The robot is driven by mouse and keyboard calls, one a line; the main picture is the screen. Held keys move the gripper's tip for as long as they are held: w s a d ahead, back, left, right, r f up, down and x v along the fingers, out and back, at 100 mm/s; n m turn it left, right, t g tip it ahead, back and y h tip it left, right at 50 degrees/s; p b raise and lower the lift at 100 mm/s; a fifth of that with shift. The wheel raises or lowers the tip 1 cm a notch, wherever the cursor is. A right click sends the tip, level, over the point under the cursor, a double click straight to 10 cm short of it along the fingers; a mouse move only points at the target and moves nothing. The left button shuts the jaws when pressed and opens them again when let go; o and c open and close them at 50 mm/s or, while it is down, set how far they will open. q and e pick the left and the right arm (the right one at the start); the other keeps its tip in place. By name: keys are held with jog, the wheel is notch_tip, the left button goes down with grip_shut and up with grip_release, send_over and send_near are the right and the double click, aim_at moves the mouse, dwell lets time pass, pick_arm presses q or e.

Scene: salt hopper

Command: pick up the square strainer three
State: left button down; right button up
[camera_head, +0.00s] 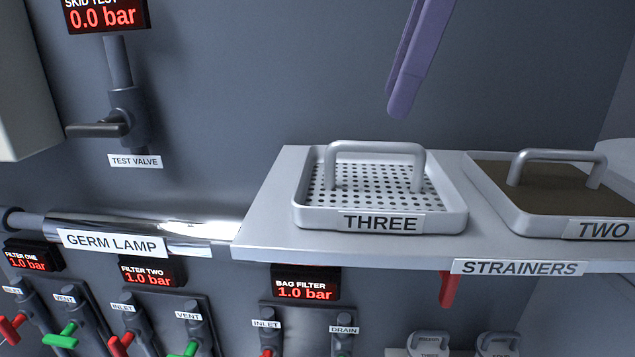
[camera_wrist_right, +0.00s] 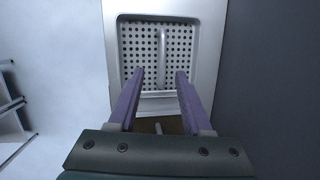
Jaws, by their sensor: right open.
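The square strainer three (camera_head: 378,192) is a light grey tray with a perforated floor, an arched grey handle (camera_head: 375,148) and a THREE label on its front. It sits flat on the left part of the shelf. My right gripper (camera_head: 403,103) hangs above and behind it, apart from it; in the head view its purple fingers overlap. In the right wrist view my open right gripper (camera_wrist_right: 160,76) has nothing between its fingers, and strainer three (camera_wrist_right: 140,70) lies beyond the fingertips, its handle (camera_wrist_right: 163,45) roughly centred between them. My left gripper is not in view.
Strainer two (camera_head: 495,180), with a brown floor, sits to the right on the same shelf (camera_head: 262,222). A grey wall (camera_head: 270,80) rises behind. The test valve (camera_head: 125,110), germ lamp (camera_head: 190,228) and filter valves are left and below.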

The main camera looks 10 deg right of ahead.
aim_at(380, 144)
jog(key=b+x, duration=0.2)
jog(key=x, duration=0.4)
jog(key=shift+w, duration=0.15)
grip_shut()
dwell(1.2)
